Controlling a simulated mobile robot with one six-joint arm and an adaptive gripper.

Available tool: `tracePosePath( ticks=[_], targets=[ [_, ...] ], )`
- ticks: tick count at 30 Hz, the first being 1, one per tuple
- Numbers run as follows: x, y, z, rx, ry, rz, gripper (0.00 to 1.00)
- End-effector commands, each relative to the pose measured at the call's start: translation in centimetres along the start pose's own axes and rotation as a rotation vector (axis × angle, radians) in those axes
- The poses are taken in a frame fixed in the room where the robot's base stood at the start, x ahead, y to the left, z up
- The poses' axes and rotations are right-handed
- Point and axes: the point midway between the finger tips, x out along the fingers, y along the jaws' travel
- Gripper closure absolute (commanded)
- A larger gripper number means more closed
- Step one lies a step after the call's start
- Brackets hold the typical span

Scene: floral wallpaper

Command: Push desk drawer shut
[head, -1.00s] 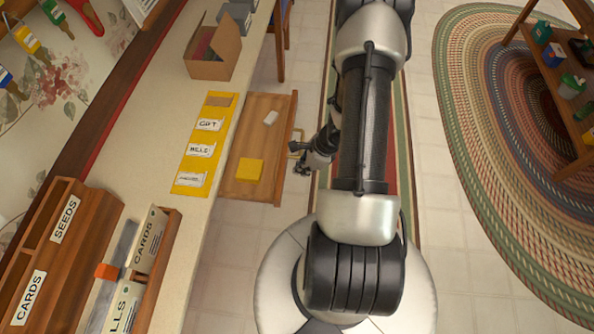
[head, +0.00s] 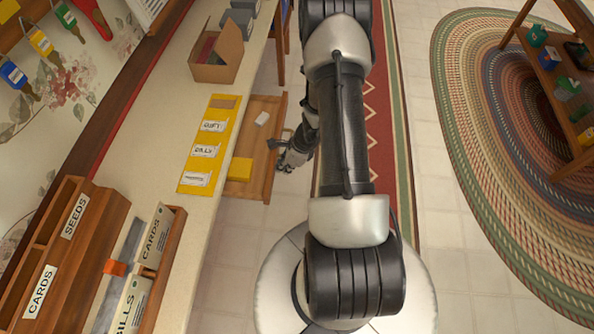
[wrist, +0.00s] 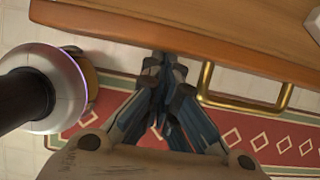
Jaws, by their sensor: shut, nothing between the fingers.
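The wooden desk drawer (head: 262,178) sticks out from under the desk top (head: 214,80) in the head view, part way open. A yellow block (head: 240,170) and a small white item (head: 262,118) lie in it. In the wrist view, the drawer front (wrist: 190,45) crosses the top of the picture, with its brass handle (wrist: 245,103) to the right of my fingers. My gripper (wrist: 165,62) is shut and empty, its fingertips at the drawer front's edge. Contact looks likely but I cannot be sure. In the head view my gripper (head: 283,158) is beside the drawer's outer side.
A cardboard box (head: 217,55), a yellow label strip (head: 208,145) and wooden file holders (head: 70,245) stand or lie on the desk. A wooden shelf (head: 555,90) stands on the oval rug at the right. A red runner (head: 385,130) lies beside the desk.

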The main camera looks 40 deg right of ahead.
Motion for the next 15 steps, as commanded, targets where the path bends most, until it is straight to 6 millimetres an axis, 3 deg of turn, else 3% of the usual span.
tracePosePath(
  ticks=[6,15],
  targets=[
    [2.0,-0.5,4.9,-0.009,-0.003,0.003,1.0],
    [3.9,-0.5,9.8,-0.005,-0.003,0.002,1.0]
  ],
)
